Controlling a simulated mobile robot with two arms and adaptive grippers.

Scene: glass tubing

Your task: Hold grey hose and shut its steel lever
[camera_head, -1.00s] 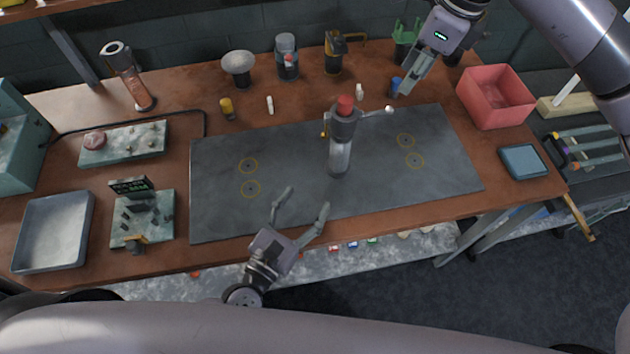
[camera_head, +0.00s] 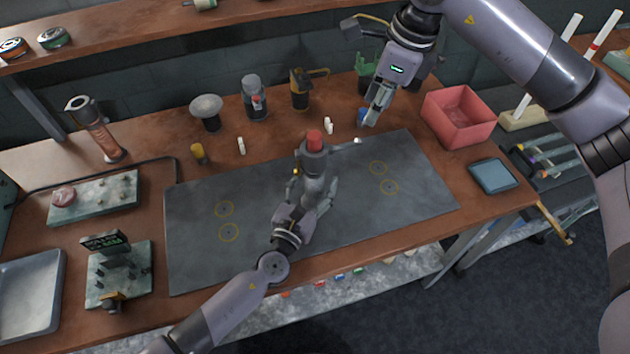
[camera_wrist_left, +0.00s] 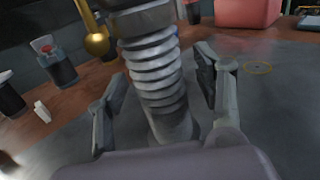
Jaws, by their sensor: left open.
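The grey hose (camera_head: 314,165) stands upright on the dark mat, with a red cap (camera_head: 314,137) on top. A pale lever with a light ball end (camera_head: 357,141) sticks out to the right from its top. A small brass knob (camera_wrist_left: 97,42) hangs at its other side. In the left wrist view the ribbed hose body (camera_wrist_left: 157,75) stands between the fingers. My left gripper (camera_head: 317,190) is open around the lower hose, with gaps visible on both sides. My right gripper (camera_head: 373,116) is behind and right of the hose, apart from it; its finger opening is unclear.
A blue item (camera_head: 362,115) is beside my right gripper. A red bin (camera_head: 458,117) stands at the right, and a small white piece (camera_head: 328,126) is behind the hose. The mat (camera_head: 420,185) is clear on both sides.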

